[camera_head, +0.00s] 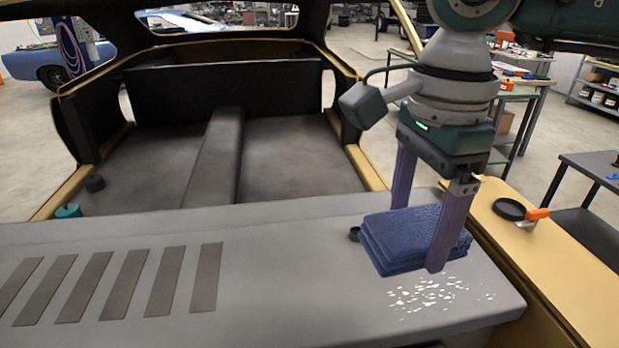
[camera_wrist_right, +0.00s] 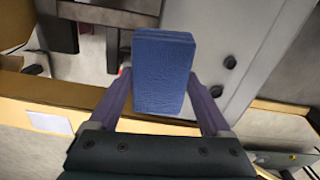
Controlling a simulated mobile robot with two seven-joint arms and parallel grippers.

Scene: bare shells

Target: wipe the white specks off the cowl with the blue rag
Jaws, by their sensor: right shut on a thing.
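The blue rag (camera_head: 395,240) is a thick folded block, held between the fingers of my right gripper (camera_head: 420,235). It also shows in the right wrist view (camera_wrist_right: 163,72), between the two purple fingers (camera_wrist_right: 165,105). The rag is over the right end of the grey cowl (camera_head: 290,265); I cannot tell whether it touches the surface. The white specks (camera_head: 440,294) lie scattered on the cowl, just in front of and below the rag. The rag and a finger may hide some of them. My left gripper is not in view.
Dark slots (camera_head: 125,285) line the cowl's left part. A small black knob (camera_head: 354,234) is beside the rag. On the tan fender (camera_head: 560,250) at right lies a round black tool with an orange handle (camera_head: 537,214). The open car interior (camera_head: 270,165) is behind the cowl.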

